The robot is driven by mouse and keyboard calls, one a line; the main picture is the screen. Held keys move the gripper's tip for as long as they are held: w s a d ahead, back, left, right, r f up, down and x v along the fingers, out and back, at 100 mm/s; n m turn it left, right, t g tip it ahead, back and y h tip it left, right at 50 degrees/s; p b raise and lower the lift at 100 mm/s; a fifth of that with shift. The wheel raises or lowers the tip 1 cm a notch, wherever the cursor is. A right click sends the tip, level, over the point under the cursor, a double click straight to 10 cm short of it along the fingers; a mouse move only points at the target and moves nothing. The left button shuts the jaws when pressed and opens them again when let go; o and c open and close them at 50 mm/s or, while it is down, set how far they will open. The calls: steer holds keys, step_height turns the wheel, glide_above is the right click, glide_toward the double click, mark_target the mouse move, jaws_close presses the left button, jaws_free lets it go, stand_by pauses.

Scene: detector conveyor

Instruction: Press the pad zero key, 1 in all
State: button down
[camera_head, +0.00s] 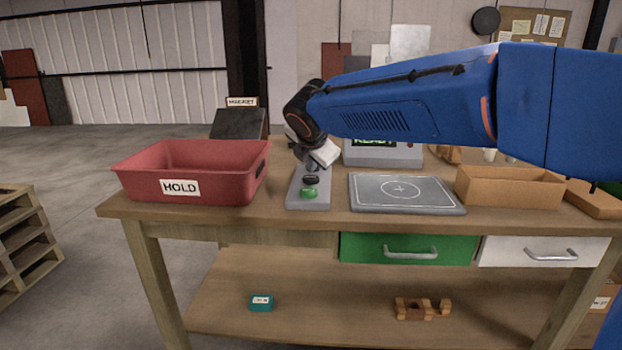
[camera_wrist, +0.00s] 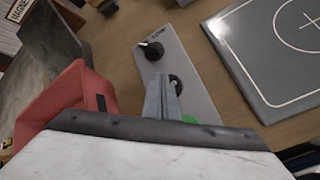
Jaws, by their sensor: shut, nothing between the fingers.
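A grey control panel (camera_head: 322,200) stands on the bench between the red bin and the pad. It carries a green button (camera_head: 309,192) at its front and a dark round control (camera_head: 310,180) behind it. The wrist view shows a black knob (camera_wrist: 152,49) at the panel's far end and a dark round key (camera_wrist: 176,83) beside my fingers. No readable label shows which one is the pad zero key. My gripper (camera_head: 312,166) is shut and empty, over the panel. In the wrist view, my gripper (camera_wrist: 161,80) partly hides the panel's middle; contact cannot be told.
The grey pad (camera_head: 370,205) lies right of the panel. A red HOLD bin (camera_head: 233,187) stands close on the left. A display reading READY (camera_head: 412,156) is behind. A cardboard tray (camera_head: 510,190) sits right of the pad. The bench front edge is clear.

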mark_target(311, 179)
steer(key=shift+r, duration=2.5)
steer(key=s+d+f+m, duration=0.1)
steer(key=s+d+m, duration=0.1)
steer(key=d, duration=0.2)
steer(key=s+d+f+m, duration=0.1)
steer(key=s+d+m, duration=0.1)
steer(key=d, duration=0.3)
steer(key=s+d+f+m+g, duration=0.1)
steer(key=s+d+m, duration=0.1)
steer(key=s+d, duration=0.1)
steer(key=shift+d+m+h, duration=0.3)
steer(key=shift+d+h, duration=0.1)
steer(key=shift+d, duration=0.35)
steer(key=s+d+f+m+g, duration=0.1)
steer(key=s+d+f+m, duration=0.6)
steer(key=s, duration=0.3)
steer(key=s+d+f+m+g, duration=0.2)
steer(key=s+d+f+m, duration=0.4)
steer(key=s+d, duration=0.45)
steer(key=s+d+f+m, duration=0.1)
steer(key=s+f+m, duration=0.6)
steer(key=s, duration=0.4)
steer(key=shift+d+m, duration=0.25)
steer(key=shift+m, duration=0.35)
